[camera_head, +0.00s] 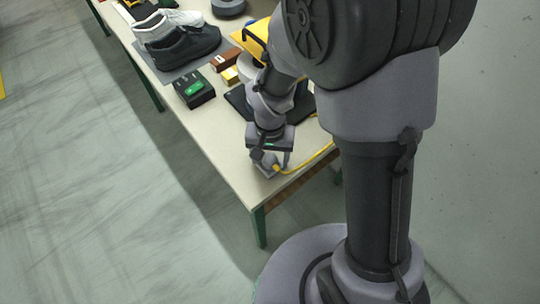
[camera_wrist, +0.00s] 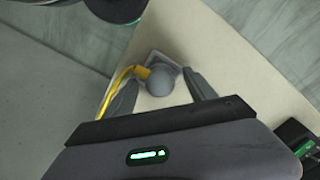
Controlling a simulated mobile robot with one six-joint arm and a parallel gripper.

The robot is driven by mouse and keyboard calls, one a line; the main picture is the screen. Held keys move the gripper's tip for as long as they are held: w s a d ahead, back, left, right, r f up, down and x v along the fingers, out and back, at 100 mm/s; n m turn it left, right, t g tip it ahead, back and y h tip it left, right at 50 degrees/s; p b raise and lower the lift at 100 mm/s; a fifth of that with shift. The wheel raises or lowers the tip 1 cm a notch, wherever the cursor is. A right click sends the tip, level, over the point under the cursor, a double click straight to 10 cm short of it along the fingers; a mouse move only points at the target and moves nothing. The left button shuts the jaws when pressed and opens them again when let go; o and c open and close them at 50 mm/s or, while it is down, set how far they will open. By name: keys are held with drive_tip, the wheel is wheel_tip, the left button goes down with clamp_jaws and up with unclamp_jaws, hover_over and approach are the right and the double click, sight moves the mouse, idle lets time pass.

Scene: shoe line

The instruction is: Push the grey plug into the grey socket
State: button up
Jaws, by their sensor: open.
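The grey plug (camera_wrist: 160,81) is a rounded grey body with a yellow cable at its left in the wrist view. The grey socket (camera_wrist: 154,57) shows as a square grey plate behind and around it, near the table's corner. The plug overlaps the socket in this view; I cannot tell how deep it sits. My gripper (camera_wrist: 160,77) is open, with one finger on each side of the plug and visible gaps to both. In the head view my gripper (camera_head: 268,163) is low over the table's near end, mostly hiding the plug; the yellow cable (camera_head: 305,163) runs off right.
The table (camera_head: 228,150) has free room left of my gripper. A black box with a green button (camera_head: 194,90), a brown block (camera_head: 226,61) and a dark shoe (camera_head: 185,48) on a grey mat lie farther back. The table's edges are close to the socket.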

wheel_tip(320, 180, up, 18)
drive_tip(key=f+p, duration=0.1)
drive_tip(key=p, duration=0.6)
drive_tip(key=s+d+r+m+t+y+b, duration=0.1)
drive_tip(key=s+d+r+t+b, duration=0.2)
drive_tip(key=s+b, duration=0.1)
drive_tip(key=s+d+r+m+t+y+b, duration=0.1)
drive_tip(key=s+d+r+t+b, duration=0.1)
drive_tip(key=s, duration=0.5)
wheel_tip(320, 180, up, 2)
drive_tip(key=shift+s+d+t+b, duration=0.15)
drive_tip(key=shift+d+t+b, duration=0.25)
drive_tip(key=shift+d+b, duration=0.5)
